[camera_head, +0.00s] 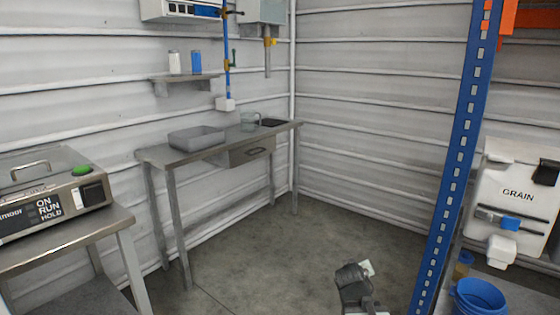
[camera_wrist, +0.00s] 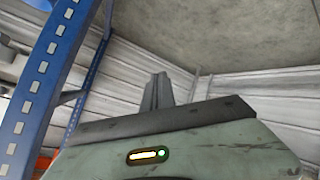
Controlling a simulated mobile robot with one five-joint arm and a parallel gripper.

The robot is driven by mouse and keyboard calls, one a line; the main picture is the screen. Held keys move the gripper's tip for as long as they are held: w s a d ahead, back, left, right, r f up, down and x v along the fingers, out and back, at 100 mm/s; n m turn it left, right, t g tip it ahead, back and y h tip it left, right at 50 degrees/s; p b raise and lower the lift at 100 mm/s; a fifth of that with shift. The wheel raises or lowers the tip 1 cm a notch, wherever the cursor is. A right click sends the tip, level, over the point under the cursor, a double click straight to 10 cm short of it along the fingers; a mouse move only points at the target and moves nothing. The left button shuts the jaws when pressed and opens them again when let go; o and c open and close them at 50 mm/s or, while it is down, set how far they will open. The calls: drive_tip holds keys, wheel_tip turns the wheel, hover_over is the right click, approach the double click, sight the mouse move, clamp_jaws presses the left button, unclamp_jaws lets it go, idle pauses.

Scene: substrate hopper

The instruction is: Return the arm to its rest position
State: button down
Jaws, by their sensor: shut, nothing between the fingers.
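My gripper (camera_wrist: 158,78) shows in the wrist view as two dark fingers close together, pointing up the picture. It is shut and holds nothing. The pale green wrist housing with a small lit indicator fills the bottom of that view. In the head view, a dark grey part of my arm rises at the bottom, right of centre, over bare floor. It touches nothing that I can see. Whether the fingertips show in that view, I cannot tell.
A blue post (camera_head: 455,150) stands right of my arm, beside a white GRAIN hopper (camera_head: 510,195) and a blue bucket (camera_head: 478,297). A bench (camera_head: 160,155) with a grey tray (camera_head: 196,138) is at the back left; a labelled machine (camera_head: 50,195) stands left. The middle floor (camera_head: 270,255) is clear.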

drive_tip(key=s+a+f+m+g+y, duration=0.1)
drive_tip(key=s+a+f+g, duration=0.2)
drive_tip(key=s, duration=0.3)
drive_tip(key=s+a+f+m+g+y, duration=0.1)
drive_tip(key=s+a+f+g+y, duration=0.1)
drive_tip(key=s+a+f+g, duration=0.3)
drive_tip(key=s+a+f+g+y, duration=0.1)
drive_tip(key=s+f+g, duration=0.1)
drive_tip(key=s, duration=0.4)
wheel_tip(320, 180, up, 32)
drive_tip(key=s+p, duration=0.1)
drive_tip(key=p, duration=3.1)
drive_tip(key=shift+d+r+p, duration=0.2)
drive_tip(key=shift+r+p, duration=0.05)
drive_tip(key=shift+p, duration=0.1)
drive_tip(key=shift+s, duration=0.1)
